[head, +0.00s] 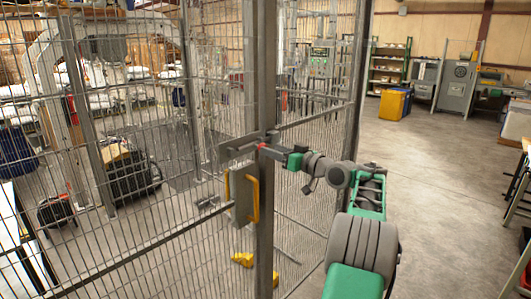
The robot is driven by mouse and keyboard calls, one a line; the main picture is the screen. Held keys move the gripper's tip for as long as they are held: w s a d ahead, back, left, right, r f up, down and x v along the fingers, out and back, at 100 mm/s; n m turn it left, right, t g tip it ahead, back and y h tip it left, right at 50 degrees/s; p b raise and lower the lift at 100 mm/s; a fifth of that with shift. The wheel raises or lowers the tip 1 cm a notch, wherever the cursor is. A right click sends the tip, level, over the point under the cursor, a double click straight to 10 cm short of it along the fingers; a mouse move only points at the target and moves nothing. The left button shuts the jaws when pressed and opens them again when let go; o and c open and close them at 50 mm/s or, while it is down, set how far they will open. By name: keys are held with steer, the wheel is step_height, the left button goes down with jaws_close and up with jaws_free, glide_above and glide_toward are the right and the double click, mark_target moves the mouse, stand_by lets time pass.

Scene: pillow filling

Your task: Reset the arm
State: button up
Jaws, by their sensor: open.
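My arm, green and grey, extends from the bottom right up and left toward the wire fence. My gripper (266,146) is at the fence post, level with the grey latch bar just above the yellow handle. The jaws are open, but they are small in the picture. I cannot tell whether they touch the latch. The yellow door handle (253,199) and the grey lock plate (238,200) sit just below the gripper on the post.
The wire fence (150,235) fills the left half, with machines and carts behind it. Yellow blocks (242,259) lie on the floor behind the mesh. Open concrete floor (445,170) lies to the right. A yellow and blue bin (393,104) and shelves (389,65) stand at the back, tables at the right edge.

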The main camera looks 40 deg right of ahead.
steer(key=s, duration=0.2)
steer(key=shift+s+d, duration=0.25)
steer(key=shift+s, duration=0.1)
